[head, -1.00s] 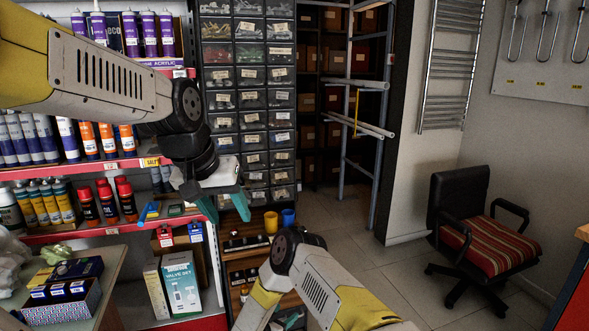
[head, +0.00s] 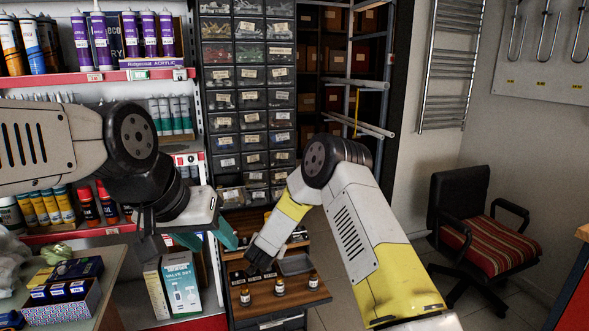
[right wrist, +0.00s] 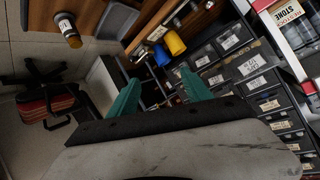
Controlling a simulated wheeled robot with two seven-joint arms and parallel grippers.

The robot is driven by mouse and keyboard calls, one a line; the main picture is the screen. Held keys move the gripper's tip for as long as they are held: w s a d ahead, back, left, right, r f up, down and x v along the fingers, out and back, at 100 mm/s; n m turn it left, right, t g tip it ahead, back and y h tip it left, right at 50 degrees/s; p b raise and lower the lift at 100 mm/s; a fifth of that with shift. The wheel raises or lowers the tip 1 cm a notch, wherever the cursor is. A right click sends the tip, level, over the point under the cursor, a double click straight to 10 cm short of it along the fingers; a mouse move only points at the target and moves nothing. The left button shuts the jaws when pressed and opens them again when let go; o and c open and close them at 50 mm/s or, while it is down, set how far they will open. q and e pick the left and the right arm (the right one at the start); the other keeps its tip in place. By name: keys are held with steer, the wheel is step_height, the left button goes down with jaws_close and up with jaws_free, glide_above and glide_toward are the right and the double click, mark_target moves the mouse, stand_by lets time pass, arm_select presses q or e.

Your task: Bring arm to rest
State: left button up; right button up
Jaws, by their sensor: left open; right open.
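My left gripper (head: 188,240) hangs at the lower left of the head view, in front of the red-edged shelves. Its teal fingers are spread, with nothing seen between them. My right arm (head: 352,225) rises from the lower right, bends at a high elbow and slopes down to the left over a wooden-topped unit. Its fingers cannot be made out in the head view. In the right wrist view my right gripper (right wrist: 160,90) has two teal fingers apart and empty, with small drawers beyond them.
The wooden-topped unit (head: 312,298) holds several small bottles. Shelves of tubes, a valve set box (head: 181,286) and a counter with a carton (head: 62,302) are at left. A drawer cabinet (head: 252,75) stands behind. A chair (head: 480,235) is at right, with bare floor beside it.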

step_height(320, 180, up, 15)
steer(key=s+d+n+y, duration=0.1)
steer(key=d+n+y, duration=0.1)
steer(key=y, duration=0.1)
steer(key=s+d+r+n+g+y, duration=0.2)
steer(key=s+d+r, duration=0.3)
steer(key=s+r, duration=0.6)
steer(key=s+d+r+g, duration=0.1)
steer(key=s+d, duration=0.4)
steer(key=s, duration=0.5)
steer(key=s+d+r+g+h, duration=0.1)
steer(key=s+d, duration=0.4)
steer(key=s, duration=0.5)
steer(key=s+d+r+n+g+h, duration=0.1)
steer(key=s+d, duration=0.4)
steer(key=s, duration=0.5)
steer(key=shift+r+g, duration=0.6)
